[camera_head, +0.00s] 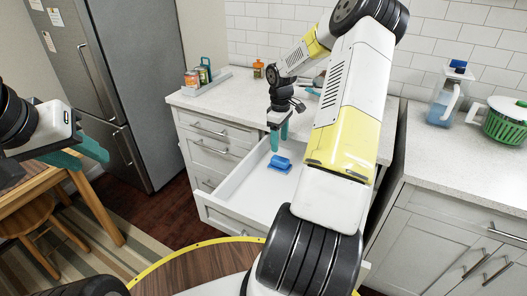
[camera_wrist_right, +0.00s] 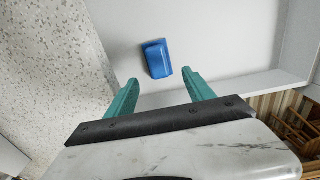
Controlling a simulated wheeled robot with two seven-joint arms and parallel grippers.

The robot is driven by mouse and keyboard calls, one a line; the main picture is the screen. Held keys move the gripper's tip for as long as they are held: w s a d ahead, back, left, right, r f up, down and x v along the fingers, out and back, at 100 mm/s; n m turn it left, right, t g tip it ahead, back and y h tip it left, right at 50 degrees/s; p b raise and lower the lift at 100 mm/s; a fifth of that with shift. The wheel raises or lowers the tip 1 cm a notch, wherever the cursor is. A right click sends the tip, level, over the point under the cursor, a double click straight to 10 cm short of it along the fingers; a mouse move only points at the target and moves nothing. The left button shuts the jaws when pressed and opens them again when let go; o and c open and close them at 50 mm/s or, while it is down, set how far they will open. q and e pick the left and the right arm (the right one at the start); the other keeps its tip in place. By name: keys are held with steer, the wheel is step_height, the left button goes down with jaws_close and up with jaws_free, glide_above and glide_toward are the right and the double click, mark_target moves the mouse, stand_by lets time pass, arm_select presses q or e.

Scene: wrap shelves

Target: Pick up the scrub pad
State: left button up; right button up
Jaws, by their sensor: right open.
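The blue scrub pad (camera_head: 281,164) lies inside the open white drawer, on its bare floor. It also shows in the right wrist view (camera_wrist_right: 157,58), a little beyond the fingertips and roughly between their lines. My right gripper (camera_head: 279,138) is open and empty, with teal fingers pointing down above the drawer. In the right wrist view its two fingers (camera_wrist_right: 162,78) are spread apart and do not touch the pad. My left gripper (camera_head: 98,158) is at the far left, near the wooden table, with its teal fingers apart and nothing seen between them.
The drawer (camera_head: 238,212) is pulled out below the speckled counter (camera_head: 222,98), and its walls surround the pad.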

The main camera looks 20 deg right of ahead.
mark_target(280, 159)
steer(key=shift+w+d+f, duration=0.1)
steer(key=shift+d+f, duration=0.15)
steer(key=shift+f, duration=0.3)
steer(key=shift+w+d+f, duration=0.1)
steer(key=shift+d+f, duration=0.15)
steer(key=shift+f, duration=0.3)
step_height(280, 159, down, 8)
steer(key=shift+s+a+r, duration=0.15)
jaws_close()
steer(key=shift+r, duration=0.1)
steer(key=shift+r, duration=0.55)
step_height(280, 159, up, 2)
steer(key=shift+r, duration=0.1)
steer(key=s, duration=0.5)
steer(key=s+d+r, duration=0.1)
steer(key=s, duration=0.4)
steer(key=s+d, duration=0.1)
steer(key=s, duration=0.5)
steer(key=shift+r, duration=0.25)
